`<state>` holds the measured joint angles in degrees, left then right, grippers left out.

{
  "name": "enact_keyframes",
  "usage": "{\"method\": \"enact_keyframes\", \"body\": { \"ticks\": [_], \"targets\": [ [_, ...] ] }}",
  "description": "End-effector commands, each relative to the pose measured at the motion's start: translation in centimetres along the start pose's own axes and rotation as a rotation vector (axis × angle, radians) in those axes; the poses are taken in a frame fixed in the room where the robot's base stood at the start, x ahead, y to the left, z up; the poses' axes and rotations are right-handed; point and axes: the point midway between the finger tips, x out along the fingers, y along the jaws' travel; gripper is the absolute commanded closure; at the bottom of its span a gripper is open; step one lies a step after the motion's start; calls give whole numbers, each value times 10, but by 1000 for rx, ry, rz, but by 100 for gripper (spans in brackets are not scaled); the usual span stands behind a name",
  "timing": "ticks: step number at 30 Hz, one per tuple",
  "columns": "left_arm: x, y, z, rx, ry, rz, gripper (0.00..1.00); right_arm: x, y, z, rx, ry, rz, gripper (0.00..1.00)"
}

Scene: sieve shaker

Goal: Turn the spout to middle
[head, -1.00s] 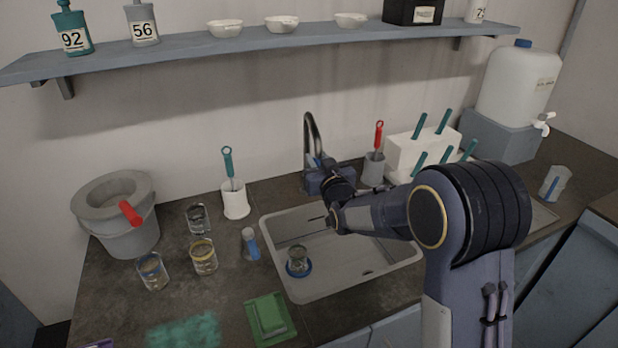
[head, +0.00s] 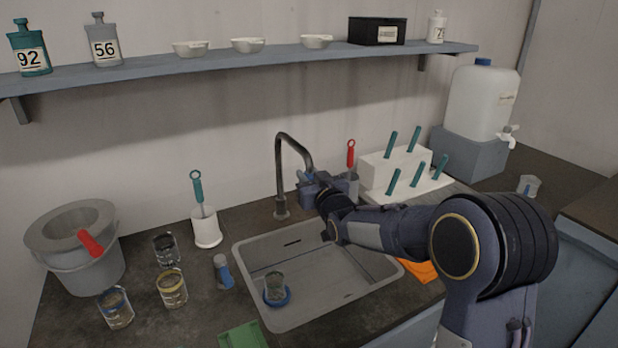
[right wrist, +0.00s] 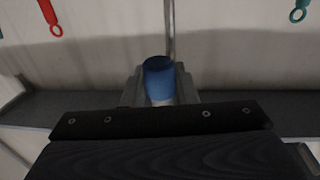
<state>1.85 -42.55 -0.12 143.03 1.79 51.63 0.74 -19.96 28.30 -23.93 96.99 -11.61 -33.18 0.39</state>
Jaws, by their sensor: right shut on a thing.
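The spout (head: 279,165) is a dark metal gooseneck rising from its base behind the sink's back rim. It arches over and its outlet end points to the right in the head view. My right gripper (head: 308,187) is at that outlet end, which it partly hides. In the right wrist view, a blue sleeve (right wrist: 159,77) sits between the jaws, with the spout's thin pipe (right wrist: 169,30) upright behind it. The right gripper is shut on this end of the spout. The sink (head: 325,293) lies below, in front of the spout. My left gripper is not in view.
A glass beaker (head: 274,286) on a blue base stands in the sink's left part. A red-handled brush (head: 350,157) and a white rack (head: 379,171) with teal handles stand close to the right gripper. A white brush holder (head: 206,231) and several beakers are left.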

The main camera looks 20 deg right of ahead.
Motion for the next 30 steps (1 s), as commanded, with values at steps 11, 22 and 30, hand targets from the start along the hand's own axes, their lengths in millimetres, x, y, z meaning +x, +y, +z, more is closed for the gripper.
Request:
{"method": "enact_keyframes", "body": {
  "ticks": [11, 22, 30],
  "targets": [
    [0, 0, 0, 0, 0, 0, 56, 0, 0, 0, -1, 1, 0, 54],
    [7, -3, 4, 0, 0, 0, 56, -40, 0, 0, 2, 3, 1, 54],
    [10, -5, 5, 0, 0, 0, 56, -74, 0, 0, 0, 1, 0, 54]
  ]
}}
